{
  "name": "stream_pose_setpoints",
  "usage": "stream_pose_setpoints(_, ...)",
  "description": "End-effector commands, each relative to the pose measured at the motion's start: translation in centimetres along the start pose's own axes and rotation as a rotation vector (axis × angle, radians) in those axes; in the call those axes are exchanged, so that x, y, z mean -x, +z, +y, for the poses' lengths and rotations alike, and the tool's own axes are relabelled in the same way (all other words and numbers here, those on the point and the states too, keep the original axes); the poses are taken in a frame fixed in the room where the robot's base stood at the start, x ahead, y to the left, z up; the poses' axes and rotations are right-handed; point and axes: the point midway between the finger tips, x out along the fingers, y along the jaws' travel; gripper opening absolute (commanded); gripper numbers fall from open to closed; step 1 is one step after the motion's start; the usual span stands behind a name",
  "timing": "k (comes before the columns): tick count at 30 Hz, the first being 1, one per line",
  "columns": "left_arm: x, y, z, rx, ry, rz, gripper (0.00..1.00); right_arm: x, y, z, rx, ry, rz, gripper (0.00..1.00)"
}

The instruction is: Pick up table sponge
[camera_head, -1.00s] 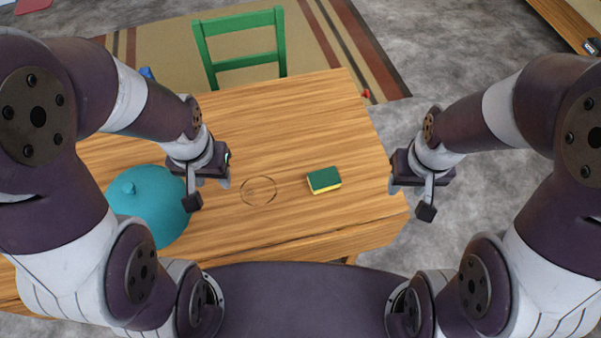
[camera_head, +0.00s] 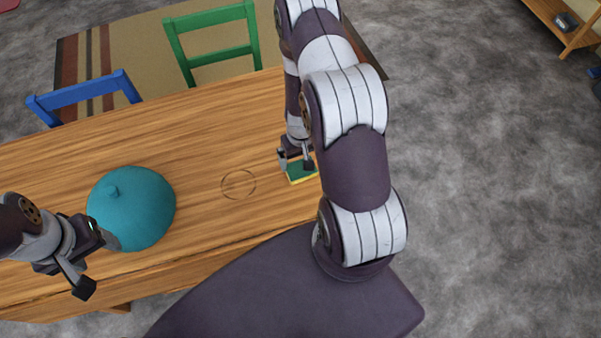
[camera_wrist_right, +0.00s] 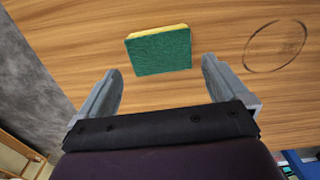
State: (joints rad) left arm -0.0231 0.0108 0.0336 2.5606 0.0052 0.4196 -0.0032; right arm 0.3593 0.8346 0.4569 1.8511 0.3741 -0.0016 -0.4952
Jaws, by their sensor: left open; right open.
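The table sponge (camera_head: 301,173), green with a yellow layer, lies on the wooden table (camera_head: 215,130). In the right wrist view the sponge (camera_wrist_right: 160,51) is just ahead of the open fingertips and roughly centred between them. My right gripper (camera_head: 296,158) is open and empty, over the sponge in the head view, and partly hides it. It also shows in the right wrist view (camera_wrist_right: 160,85). My left gripper (camera_head: 97,258) is open and empty at the lower left, beside the teal dome-shaped object.
The teal dome-shaped object (camera_head: 131,208) with a knob stands on the table left of the sponge. A thin dark ring mark (camera_head: 239,185) lies between them. A green chair (camera_head: 213,42) and a blue chair (camera_head: 85,95) stand at the far side. Table around the ring is clear.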

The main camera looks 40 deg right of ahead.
Motion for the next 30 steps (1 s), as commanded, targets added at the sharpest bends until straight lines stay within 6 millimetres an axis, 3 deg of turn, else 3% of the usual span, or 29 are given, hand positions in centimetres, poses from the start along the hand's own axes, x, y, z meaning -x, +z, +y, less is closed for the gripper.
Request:
stream_pose_setpoints(10, -1.4, 0.1, 0.0, 0.0, 0.0, 0.001, 0.62, -5.2, 0.3, -0.1, 0.0, 0.0, -0.001, 1.0)
stream_pose_setpoints(18, -1.4, 0.1, 0.0, 0.0, 0.0, 0.001, 0.62, -5.9, 0.3, -0.1, 0.001, 0.0, 0.0, 1.0)
stream_pose_setpoints(19, -1.4, 0.1, 0.0, 0.0, 0.0, 0.001, 0.62, -5.9, 0.3, -0.1, 0.001, 0.0, 0.0, 0.97)
stream_pose_setpoints(22, -1.4, 0.1, 0.0, 0.0, 0.0, 0.001, 0.62, -5.9, 0.3, -0.1, 0.001, -0.001, 0.0, 0.66)
stream_pose_setpoints(30, -1.4, 0.1, 0.0, 0.0, 0.0, 0.001, 0.62, -5.9, 0.3, -0.1, 0.001, -0.001, 0.0, 0.65)
